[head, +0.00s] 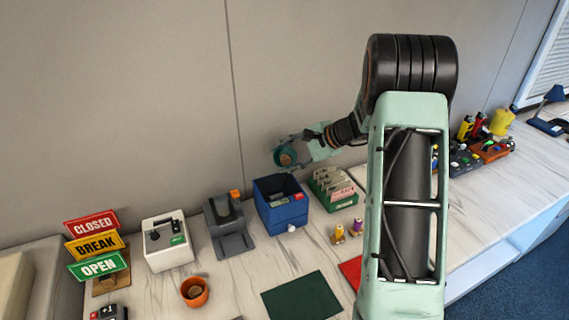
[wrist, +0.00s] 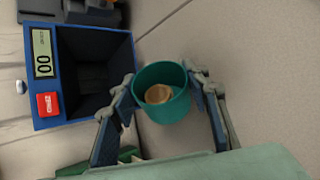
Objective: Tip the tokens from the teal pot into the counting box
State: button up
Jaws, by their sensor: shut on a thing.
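The teal pot (head: 287,157) is held in the air by my gripper (head: 301,149), behind and above the counting box. In the wrist view my gripper (wrist: 169,102) has its fingers on both sides of the teal pot (wrist: 150,113), and brown tokens (wrist: 158,94) lie inside it. The pot's mouth faces the wrist camera. The blue counting box (head: 283,217) stands on the counter with an open top. In the wrist view the counting box (wrist: 125,91) is left of the pot, with a display reading 00 and a red button; its inside looks empty.
A green card tray (head: 333,192) stands right of the box, and a grey stand (head: 229,229) stands left of it. An orange pot (head: 194,292) and a dark green mat (head: 302,299) are in front. The wall (head: 120,100) rises close behind.

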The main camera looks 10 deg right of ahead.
jog(key=shift+s+a+f+n+t+h+b, duration=0.2)
jog(key=shift+f+n+t+h+b, duration=0.4)
jog(key=shift+b, duration=2.35)
jog(key=shift+r+p, duration=0.3)
jog(key=shift+r, duration=0.1)
jog(key=shift+s+a+f+t+b, duration=0.15)
jog(key=shift+t+b, duration=0.35)
jog(key=shift+b, duration=1.65)
jog(key=shift+s+n+t+h+b, duration=0.3)
jog(key=shift+n+t+b, duration=0.35)
jog(key=shift+b, duration=3)
